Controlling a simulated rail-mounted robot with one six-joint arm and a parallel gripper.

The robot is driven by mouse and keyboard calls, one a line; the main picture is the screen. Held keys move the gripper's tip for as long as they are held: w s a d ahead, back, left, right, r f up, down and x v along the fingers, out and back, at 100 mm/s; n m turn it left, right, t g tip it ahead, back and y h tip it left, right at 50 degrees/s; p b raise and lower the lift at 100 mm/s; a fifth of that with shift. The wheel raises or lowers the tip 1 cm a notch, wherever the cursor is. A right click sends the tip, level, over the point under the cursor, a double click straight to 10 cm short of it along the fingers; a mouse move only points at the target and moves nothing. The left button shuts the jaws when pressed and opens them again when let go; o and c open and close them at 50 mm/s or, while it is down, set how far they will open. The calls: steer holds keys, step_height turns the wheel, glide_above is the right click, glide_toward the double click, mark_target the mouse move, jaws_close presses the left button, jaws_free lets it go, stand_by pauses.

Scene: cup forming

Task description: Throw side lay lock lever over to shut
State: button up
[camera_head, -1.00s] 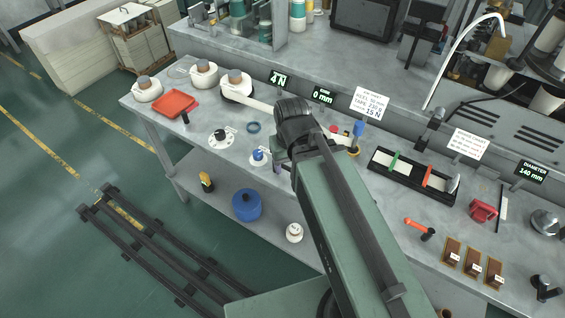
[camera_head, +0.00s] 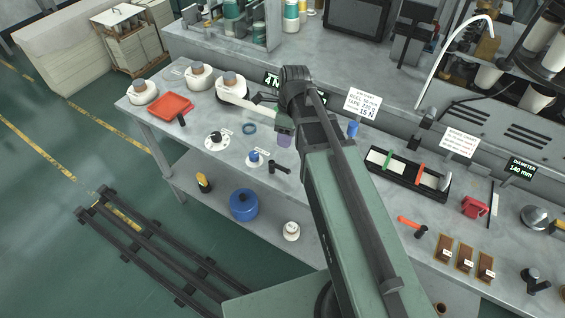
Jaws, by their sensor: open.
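I cannot pick out the side lay lock lever with certainty. A long black tray (camera_head: 405,181) with a green and a red cross-piece lies right of my arm, and a grey upright piece (camera_head: 445,181) stands at its right end. A black T-shaped handle (camera_head: 279,168) is on the bench below my wrist.
An orange-red tray (camera_head: 170,105), a blue ring (camera_head: 250,128) and a white disc (camera_head: 216,139) lie left on the bench. An orange-handled tool (camera_head: 411,224) and brown blocks (camera_head: 464,258) lie at right. Signs and a tall machine stand behind.

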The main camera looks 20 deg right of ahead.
mark_target(282, 167)
steer(key=f+m+b, duration=0.1)
steer(key=f+b, duration=0.2)
steer(key=s+a+f+m+b, duration=0.1)
steer(key=f+b, duration=0.3)
steer(key=f+m+b, duration=0.1)
steer(key=f+b, duration=0.2)
steer(key=f, duration=0.1)
steer(key=shift+s+a+b, duration=0.3)
steer(key=shift+a+b, duration=0.05)
steer(key=shift+b, duration=0.05)
steer(key=shift+r, duration=0.15)
jaws_close()
